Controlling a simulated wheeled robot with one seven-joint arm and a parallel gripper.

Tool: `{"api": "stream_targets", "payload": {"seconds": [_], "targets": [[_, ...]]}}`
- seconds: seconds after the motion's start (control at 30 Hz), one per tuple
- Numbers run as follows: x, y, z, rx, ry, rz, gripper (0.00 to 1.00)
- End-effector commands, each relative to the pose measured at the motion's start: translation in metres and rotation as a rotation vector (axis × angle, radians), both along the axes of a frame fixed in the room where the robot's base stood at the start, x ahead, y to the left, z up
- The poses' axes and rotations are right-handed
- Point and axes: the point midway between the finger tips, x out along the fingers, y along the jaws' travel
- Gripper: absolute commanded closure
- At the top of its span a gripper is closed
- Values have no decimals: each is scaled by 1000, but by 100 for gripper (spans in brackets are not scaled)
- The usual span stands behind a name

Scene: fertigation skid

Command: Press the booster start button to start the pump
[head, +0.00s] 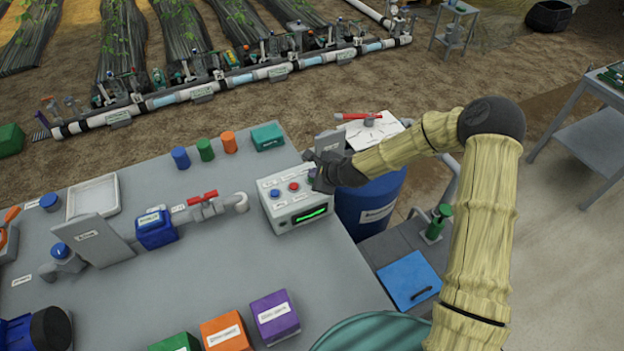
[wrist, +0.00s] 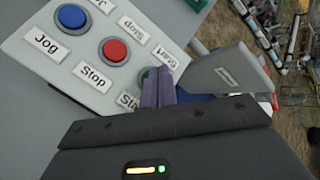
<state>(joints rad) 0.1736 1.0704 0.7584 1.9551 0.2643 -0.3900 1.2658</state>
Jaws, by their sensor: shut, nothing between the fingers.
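The control box (head: 284,224) is light grey with a lit green display (head: 310,214). On its sloped panel the wrist view shows a blue button (wrist: 71,17) labelled Jog and a red button (wrist: 115,50) labelled Stop. A third, greenish button (wrist: 145,74) is mostly hidden behind my fingers; labels beside it read Start, one partly covered. The blue button (head: 275,193) and red button (head: 293,186) also show in the head view. My gripper (head: 318,180) is shut and empty, its fingertips (wrist: 158,80) over the third button. I cannot tell whether they touch it.
A grey upright plate (wrist: 220,72) stands close beyond the fingers. A blue barrel (head: 372,205) is right of the bench (head: 200,280). Pipework with a red-handled valve (head: 203,197) lies left of the box. Purple (head: 275,317) and orange (head: 226,332) boxes sit at the front.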

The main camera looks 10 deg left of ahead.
Motion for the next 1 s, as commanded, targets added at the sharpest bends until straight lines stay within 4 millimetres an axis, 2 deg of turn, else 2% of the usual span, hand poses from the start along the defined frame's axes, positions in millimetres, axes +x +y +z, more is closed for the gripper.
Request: {"api": "stream_targets", "payload": {"seconds": [1.0], "targets": [[0,-1,-8,-1,0,-1,100]]}}
